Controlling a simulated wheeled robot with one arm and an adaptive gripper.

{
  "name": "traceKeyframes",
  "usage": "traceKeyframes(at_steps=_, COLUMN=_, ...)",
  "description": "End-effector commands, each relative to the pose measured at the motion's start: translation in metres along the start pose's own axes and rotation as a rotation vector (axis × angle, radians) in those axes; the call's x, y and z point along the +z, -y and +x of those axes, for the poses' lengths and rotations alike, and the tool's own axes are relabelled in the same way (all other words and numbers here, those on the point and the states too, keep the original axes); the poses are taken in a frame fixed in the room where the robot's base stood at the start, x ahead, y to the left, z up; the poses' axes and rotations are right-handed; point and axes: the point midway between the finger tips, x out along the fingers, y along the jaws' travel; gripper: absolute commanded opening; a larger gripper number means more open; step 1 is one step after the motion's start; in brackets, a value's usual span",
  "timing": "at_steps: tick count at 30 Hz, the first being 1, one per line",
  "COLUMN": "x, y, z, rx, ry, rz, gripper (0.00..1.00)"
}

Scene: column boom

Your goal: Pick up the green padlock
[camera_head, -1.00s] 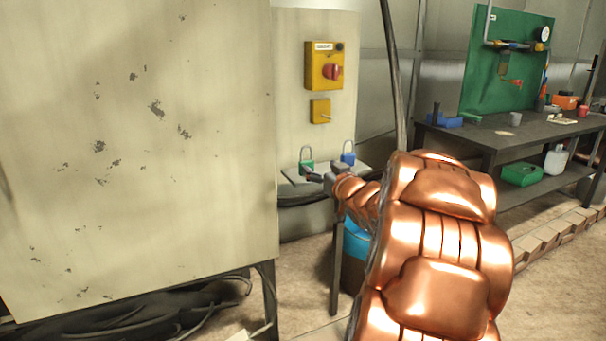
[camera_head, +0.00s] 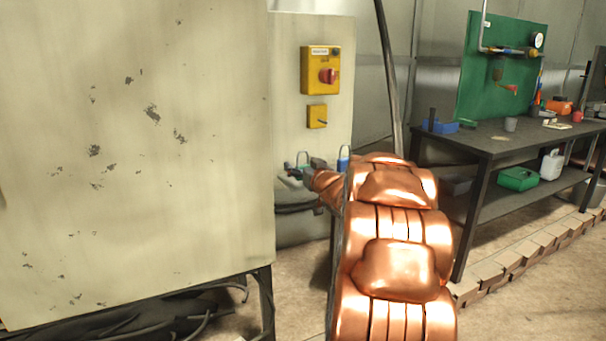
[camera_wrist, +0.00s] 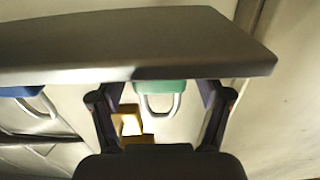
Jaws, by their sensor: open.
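The green padlock (camera_wrist: 166,87) shows in the wrist view between my two fingers, its pale shackle pointing down in that picture. It is partly cut off by the edge of a grey shelf (camera_wrist: 130,45). My gripper (camera_wrist: 161,100) is open, one finger on each side of the padlock, with a gap on both sides. I cannot tell how far the fingertips reach past it. In the head view my gripper (camera_head: 303,172) is small at the shelf and covers most of the green padlock, whose shackle (camera_head: 303,156) stands above it.
A blue padlock (camera_head: 343,164) stands to the right on the same shelf and also shows at the left of the wrist view (camera_wrist: 20,92). Yellow switch boxes (camera_head: 320,72) are on the panel behind. A large cabinet (camera_head: 140,150) fills the left; a workbench (camera_head: 480,143) stands at right.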

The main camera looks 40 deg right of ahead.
Motion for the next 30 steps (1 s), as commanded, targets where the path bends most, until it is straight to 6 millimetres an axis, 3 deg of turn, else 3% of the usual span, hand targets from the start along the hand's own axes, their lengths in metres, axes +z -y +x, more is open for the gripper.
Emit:
traceKeyframes(at_steps=2, x=0.0, y=-0.0001, z=-0.0002, rx=0.0, ry=0.0, rz=0.0, gripper=0.76)
traceKeyframes(at_steps=22, x=0.0007, y=-0.0001, z=-0.0004, rx=0.0, ry=0.001, rz=0.0, gripper=0.06)
traceKeyframes(at_steps=30, x=-0.0011, y=-0.0001, z=-0.0003, rx=0.0, ry=0.001, rz=0.0, gripper=0.06)
